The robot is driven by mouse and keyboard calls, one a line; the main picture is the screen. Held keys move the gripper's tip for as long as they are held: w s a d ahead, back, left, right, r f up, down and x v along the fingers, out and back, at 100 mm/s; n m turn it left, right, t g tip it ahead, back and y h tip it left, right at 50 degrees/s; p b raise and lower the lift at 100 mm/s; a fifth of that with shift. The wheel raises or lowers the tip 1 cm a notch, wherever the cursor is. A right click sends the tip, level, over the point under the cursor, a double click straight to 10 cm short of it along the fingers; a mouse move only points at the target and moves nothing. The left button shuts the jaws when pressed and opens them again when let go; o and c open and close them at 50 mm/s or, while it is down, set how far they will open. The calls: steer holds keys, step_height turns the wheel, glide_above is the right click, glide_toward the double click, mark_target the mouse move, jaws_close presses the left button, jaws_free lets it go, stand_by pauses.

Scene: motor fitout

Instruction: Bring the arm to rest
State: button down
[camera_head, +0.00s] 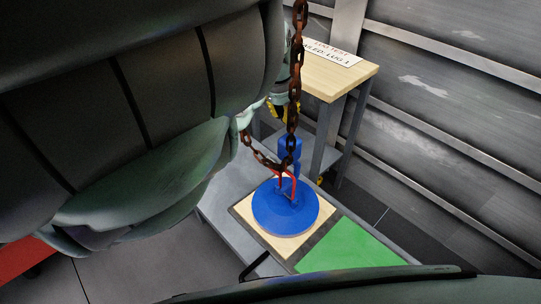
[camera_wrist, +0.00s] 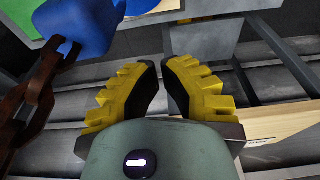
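My gripper (camera_wrist: 160,68) has yellow ribbed fingers with dark pads. In the wrist view a narrow gap shows between the fingertips, with nothing held in it. In the head view only a little of the gripper (camera_head: 276,108) shows, behind the hanging chain and at the edge of my arm. My arm covers the upper left of that view, so much of its pose is hidden.
A rusty chain (camera_head: 295,75) hangs close to my gripper, with a red hook (camera_head: 291,181) at a blue round-based part (camera_head: 286,212). That part stands on a pale board (camera_head: 247,208) beside a green panel (camera_head: 350,250). A wooden-topped table (camera_head: 345,76) stands behind.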

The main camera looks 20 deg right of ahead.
steer(key=shift+a+r+p, duration=0.2)
steer(key=shift+r+p, duration=0.2)
steer(key=shift+r, duration=0.2)
steer(key=shift+a+r+p, duration=0.15)
steer(key=shift+r+p, duration=0.2)
steer(key=shift+r, duration=0.25)
